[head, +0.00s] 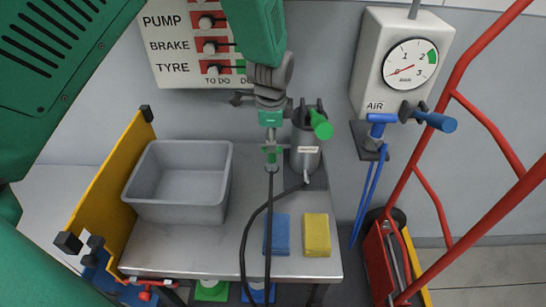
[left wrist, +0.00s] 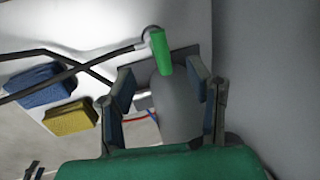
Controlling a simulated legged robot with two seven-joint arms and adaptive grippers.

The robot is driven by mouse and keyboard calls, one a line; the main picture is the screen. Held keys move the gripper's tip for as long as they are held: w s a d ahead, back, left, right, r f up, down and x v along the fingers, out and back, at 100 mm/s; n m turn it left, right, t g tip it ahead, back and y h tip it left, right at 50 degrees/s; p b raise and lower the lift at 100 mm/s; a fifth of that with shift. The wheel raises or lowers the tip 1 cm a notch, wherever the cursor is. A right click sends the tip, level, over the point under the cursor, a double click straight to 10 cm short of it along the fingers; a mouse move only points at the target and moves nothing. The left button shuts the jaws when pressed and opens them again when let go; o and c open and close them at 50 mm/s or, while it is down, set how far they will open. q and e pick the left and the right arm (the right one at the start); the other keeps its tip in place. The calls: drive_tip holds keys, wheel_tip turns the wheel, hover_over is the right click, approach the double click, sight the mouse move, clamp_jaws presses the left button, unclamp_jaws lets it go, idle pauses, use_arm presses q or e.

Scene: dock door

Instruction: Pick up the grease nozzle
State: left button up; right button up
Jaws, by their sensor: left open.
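The grease nozzle (head: 271,156) is a short green piece with a black hose running down from it, left of the grey grease canister (head: 305,160). In the left wrist view the nozzle (left wrist: 160,51) is a green cylinder just beyond and between my fingertips, with the hose at its left side. My left gripper (head: 270,140) points down above the nozzle; in the left wrist view its fingers (left wrist: 160,75) are spread apart. I cannot tell whether they touch anything. A grey rounded body (left wrist: 177,105), probably the canister, shows behind them. My right gripper is not in view.
A grey bin (head: 180,210) stands left on the metal bench (head: 200,247). Blue (head: 281,234) and yellow (head: 317,235) sponges lie near the front. The hose loops across the bench. A green handle (head: 320,125) sits by the canister top. A red frame (head: 440,115) stands right.

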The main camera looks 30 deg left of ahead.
sight(272, 158)
use_arm(q)
drive_tip(key=shift+w+d+f, duration=0.1)
drive_tip(key=shift+d+f, duration=0.05)
drive_tip(key=shift+f, duration=0.4)
drive_tip(key=f, duration=0.1)
drive_tip(key=a+f, duration=0.1)
drive_tip(key=f, duration=0.1)
drive_tip(key=w+f, duration=0.1)
drive_tip(key=f, duration=0.1)
drive_tip(key=shift+a+f, duration=0.25)
drive_tip(key=shift+a, duration=0.05)
drive_tip(key=shift+s+d+r, duration=0.1)
drive_tip(key=shift+d+r, duration=0.05)
drive_tip(key=shift+d, duration=0.2)
drive_tip(key=shift+c, duration=0.4)
drive_tip(key=shift+d, duration=0.25)
clamp_jaws()
drive_tip(key=shift+a, duration=0.3)
drive_tip(key=shift+a+r, duration=0.1)
drive_tip(key=shift+r, duration=0.05)
